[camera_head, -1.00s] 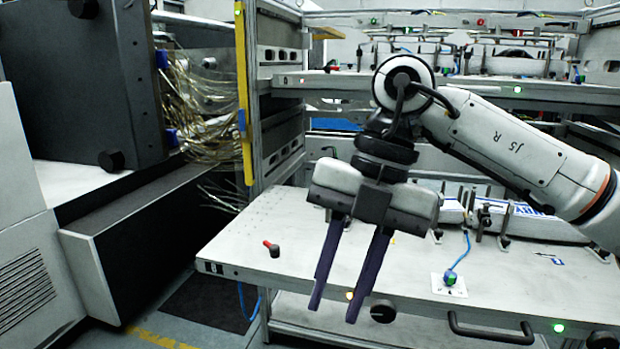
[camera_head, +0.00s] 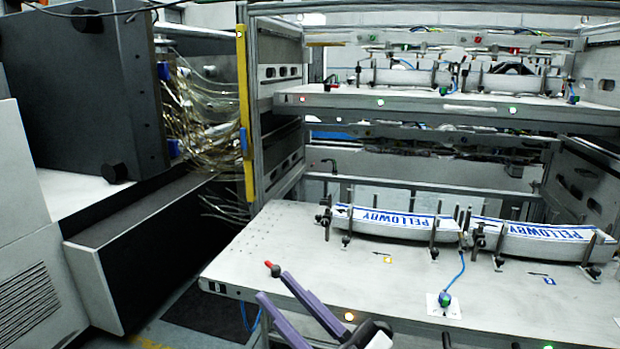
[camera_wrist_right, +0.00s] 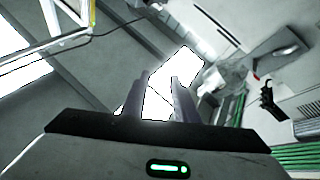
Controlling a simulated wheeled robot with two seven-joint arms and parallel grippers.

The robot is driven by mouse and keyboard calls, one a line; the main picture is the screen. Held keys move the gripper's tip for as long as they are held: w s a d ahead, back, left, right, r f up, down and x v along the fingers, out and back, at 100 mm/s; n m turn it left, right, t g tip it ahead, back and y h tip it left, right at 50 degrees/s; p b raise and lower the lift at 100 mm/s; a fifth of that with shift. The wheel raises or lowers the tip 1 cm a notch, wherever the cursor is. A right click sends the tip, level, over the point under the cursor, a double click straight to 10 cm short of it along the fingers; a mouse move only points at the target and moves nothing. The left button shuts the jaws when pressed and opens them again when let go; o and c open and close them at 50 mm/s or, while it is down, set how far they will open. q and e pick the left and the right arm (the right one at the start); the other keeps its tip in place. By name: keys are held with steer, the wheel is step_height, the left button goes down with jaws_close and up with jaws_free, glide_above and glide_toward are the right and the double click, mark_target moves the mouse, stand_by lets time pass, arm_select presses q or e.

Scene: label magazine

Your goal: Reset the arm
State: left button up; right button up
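My right gripper (camera_head: 296,318) shows at the bottom of the head view, in front of the front edge of the lower table. Its two purple fingers stand apart with nothing between them. The right wrist view also shows the fingers of this gripper (camera_wrist_right: 160,95) apart and empty, against the ceiling and bright lights. Most of my right arm is out of the head view. My left gripper is not in view.
The lower table (camera_head: 300,240) carries two white label stacks (camera_head: 400,222), (camera_head: 540,240) with blue print, held between dark posts. A red-tipped knob (camera_head: 272,268) stands near the front edge. An upper shelf (camera_head: 420,105) holds similar stacks. A dark machine (camera_head: 90,100) stands at left.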

steer(key=s+d+f+m+h+p, duration=0.1)
steer(key=s+d+f+m+h, duration=0.1)
steer(key=d+f+m+h, duration=0.65)
steer(key=s+d+f+m+h+p, duration=0.15)
steer(key=d+f+h, duration=0.3)
steer(key=f, duration=0.95)
steer(key=s+d+f+m+g+h, duration=0.1)
steer(key=s+d+f+g, duration=0.2)
steer(key=s+f, duration=0.4)
steer(key=s+d+f+m+g+h, duration=0.1)
steer(key=s+d+f+g+h, duration=0.1)
steer(key=s+f, duration=0.5)
steer(key=shift+s+d+g, duration=0.4)
steer(key=shift+s+d, duration=0.15)
steer(key=shift+s, duration=0.5)
steer(key=shift+r, duration=0.1)
